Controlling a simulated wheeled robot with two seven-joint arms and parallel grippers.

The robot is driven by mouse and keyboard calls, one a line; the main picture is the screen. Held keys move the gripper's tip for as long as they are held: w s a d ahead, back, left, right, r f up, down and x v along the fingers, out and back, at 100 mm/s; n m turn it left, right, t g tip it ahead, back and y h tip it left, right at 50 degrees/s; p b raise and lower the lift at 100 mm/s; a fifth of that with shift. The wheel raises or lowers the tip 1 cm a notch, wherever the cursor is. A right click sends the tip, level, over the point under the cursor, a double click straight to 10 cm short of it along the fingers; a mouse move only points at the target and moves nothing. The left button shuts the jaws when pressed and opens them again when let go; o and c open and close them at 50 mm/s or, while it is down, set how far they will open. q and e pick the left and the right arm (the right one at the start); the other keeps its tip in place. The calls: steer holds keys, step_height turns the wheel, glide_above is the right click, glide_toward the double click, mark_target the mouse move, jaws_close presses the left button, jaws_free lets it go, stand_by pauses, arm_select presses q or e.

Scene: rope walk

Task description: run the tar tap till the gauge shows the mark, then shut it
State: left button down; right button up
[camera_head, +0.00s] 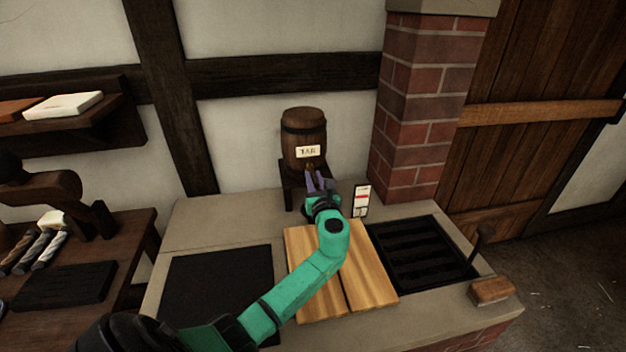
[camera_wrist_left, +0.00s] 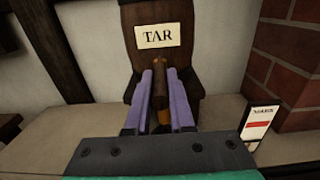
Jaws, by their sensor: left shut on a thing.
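The tar barrel (camera_head: 304,136) stands on a dark stand against the wall, with a white TAR label that also shows in the left wrist view (camera_wrist_left: 158,36). Its wooden tap (camera_wrist_left: 158,82) sticks out below the label. My left gripper (camera_head: 315,181) reaches the tap from the front, its two purple fingers shut on the tap, one on each side. The fingers hide part of the tap and the space under it. The gauge (camera_head: 362,200) is a white card right of the tap; in the left wrist view the gauge (camera_wrist_left: 259,124) shows MARK and a red line. Its level is too small to read. My right gripper is not in view.
A slatted wooden board (camera_head: 372,275) lies on the stone bench below my left arm. A black grate (camera_head: 420,255) is to its right, and a dark plate (camera_head: 215,285) to its left. A brick pillar (camera_head: 425,110) rises behind the gauge. A wooden block (camera_head: 491,290) sits at the right edge.

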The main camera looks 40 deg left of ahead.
arm_select(q)
steer(key=c, duration=0.8)
jaws_free()
steer(key=shift+b+v, duration=1.05)
steer(key=shift+v, duration=6.25)
